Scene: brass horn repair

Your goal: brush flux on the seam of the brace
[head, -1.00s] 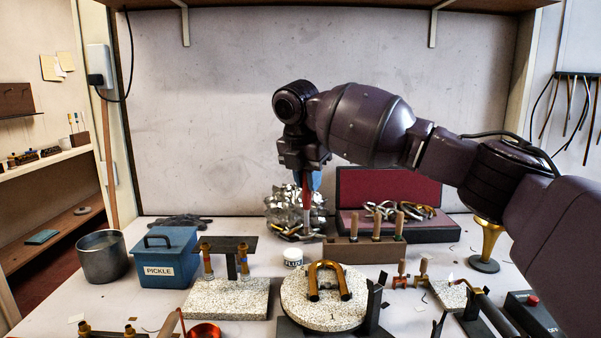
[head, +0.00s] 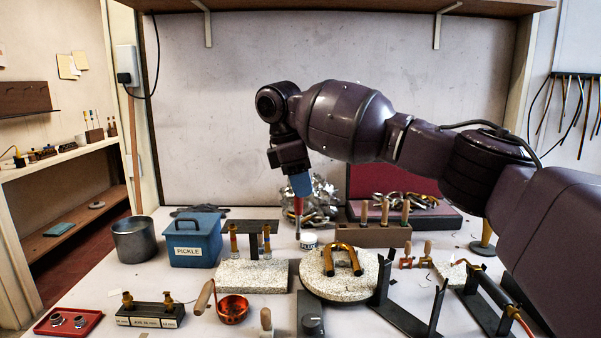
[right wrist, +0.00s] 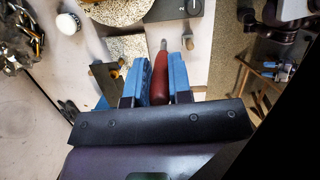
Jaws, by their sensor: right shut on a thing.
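My right gripper (head: 301,186) is shut on the red handle of a brush (head: 298,207), which hangs tip down. In the right wrist view the red handle (right wrist: 161,75) sits between the blue fingers (right wrist: 160,85). The brush's lower end shows just left of the white flux jar (head: 309,242); I cannot tell whether they touch. The jar also shows in the right wrist view (right wrist: 68,23). A U-shaped brass tube (head: 355,262), possibly bearing the brace, rests on a round speckled block (head: 335,287) right of the jar. Its seam is too small to make out. My left gripper is not in view.
A blue pickle box (head: 192,250) and a metal pot (head: 134,240) stand at left. A wooden rack of handled tools (head: 375,235) stands behind the round block. A speckled slab (head: 250,277), a copper pan (head: 232,310) and dark stands (head: 405,305) crowd the front.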

